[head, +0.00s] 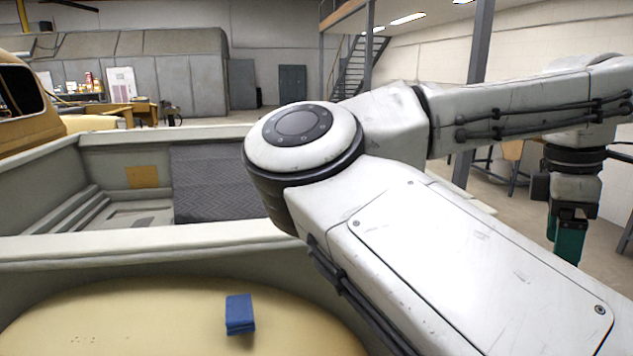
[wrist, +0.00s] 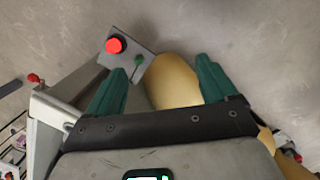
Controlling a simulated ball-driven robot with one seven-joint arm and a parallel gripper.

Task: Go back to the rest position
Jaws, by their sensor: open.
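My gripper (head: 562,238) hangs at the right of the head view, at the end of my raised arm, with its green fingers pointing down. In the wrist view my gripper (wrist: 162,76) is open, its two green fingers wide apart with nothing held between them. A tan rounded surface (wrist: 172,82) and grey floor show beyond the fingers. My white arm fills much of the right half of the head view.
A blue block (head: 240,314) lies on a pale yellow rounded panel (head: 130,315) in front. Behind it is an open truck bed (head: 130,252) with a dark ribbed mat (head: 215,185). A red button (wrist: 115,45) on a grey plate shows in the wrist view. Stairs (head: 357,68) stand far back.

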